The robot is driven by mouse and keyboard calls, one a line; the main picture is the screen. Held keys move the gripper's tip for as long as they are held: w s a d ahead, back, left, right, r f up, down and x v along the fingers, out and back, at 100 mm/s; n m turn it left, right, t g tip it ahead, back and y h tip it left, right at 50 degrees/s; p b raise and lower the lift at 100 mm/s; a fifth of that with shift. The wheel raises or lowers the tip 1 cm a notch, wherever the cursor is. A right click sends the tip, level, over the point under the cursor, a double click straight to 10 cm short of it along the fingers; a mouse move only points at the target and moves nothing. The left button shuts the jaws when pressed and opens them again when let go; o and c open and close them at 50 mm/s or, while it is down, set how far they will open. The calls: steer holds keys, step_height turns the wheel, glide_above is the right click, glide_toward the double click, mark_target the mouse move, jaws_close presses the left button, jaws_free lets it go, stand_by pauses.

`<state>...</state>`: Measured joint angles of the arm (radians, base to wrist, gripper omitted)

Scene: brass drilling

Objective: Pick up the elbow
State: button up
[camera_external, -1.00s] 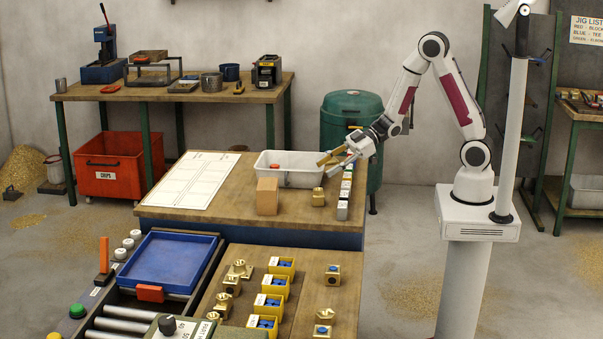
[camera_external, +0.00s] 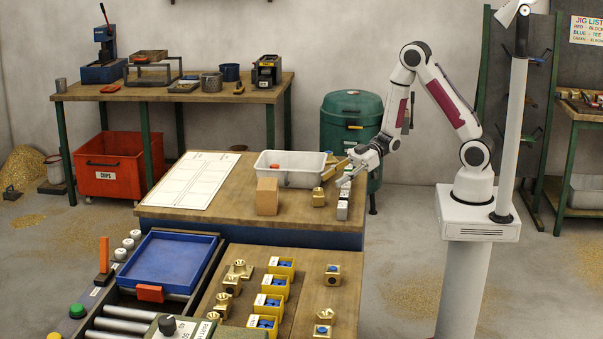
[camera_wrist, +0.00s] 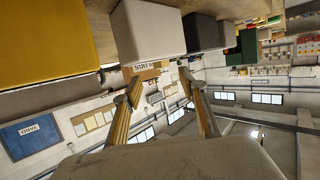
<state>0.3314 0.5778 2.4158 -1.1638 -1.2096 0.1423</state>
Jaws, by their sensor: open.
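A small brass fitting (camera_external: 319,197) sits on the wooden bench top, just right of a tan block. It may be the elbow, but its shape is too small to tell. Similar brass fittings (camera_external: 239,270) lie on the nearer table. My gripper (camera_external: 334,179) is open and empty, above and slightly right of the single fitting, with its fingers pointing left. In the wrist view my fingers (camera_wrist: 158,78) are spread with nothing between them. A yellow-gold surface (camera_wrist: 45,40) fills the upper left there; I cannot tell whether it is the fitting.
A row of white and grey blocks (camera_external: 342,211) stands along the bench's right edge, close under my gripper. A white bin (camera_external: 268,158) is behind, and the tan block (camera_external: 267,197) stands left. A white sheet (camera_external: 193,180) lies on the far left of the bench.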

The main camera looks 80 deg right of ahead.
mark_target(320, 189)
steer(key=shift+x, duration=1.2)
steer(key=shift+a, duration=0.1)
steer(key=shift+x, duration=2.6)
steer(key=shift+s, duration=0.15)
steer(key=shift+f, duration=0.1)
jaws_close()
